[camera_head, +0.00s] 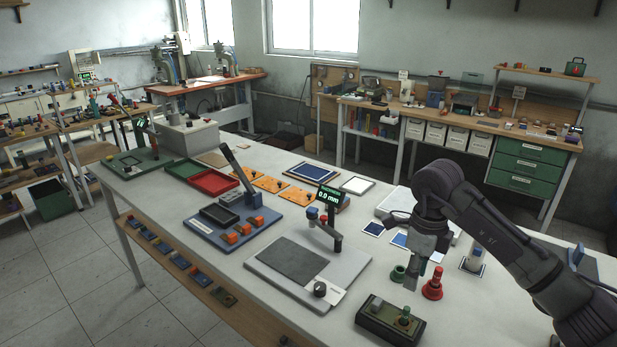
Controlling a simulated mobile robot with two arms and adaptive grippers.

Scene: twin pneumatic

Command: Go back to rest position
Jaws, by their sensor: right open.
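My right arm comes in from the right edge, bends at a dark elbow and points down over the white table (215,262). My right gripper (413,279) is open, with its fingers low over the table. A small green round piece (398,273) is just left of the fingers and a red stepped piece (433,284) is just right of them. I cannot tell whether the fingers touch either piece. I see nothing held. My left arm and left gripper are not in view.
A dark green control box (390,321) stands in front of the gripper. Left of it is a grey measuring station (307,270) with a "0.0 mm" display (329,199). A blue fixture board (234,226), a red tray (213,182) and orange plates (270,184) lie farther left. Bare table shows at front left.

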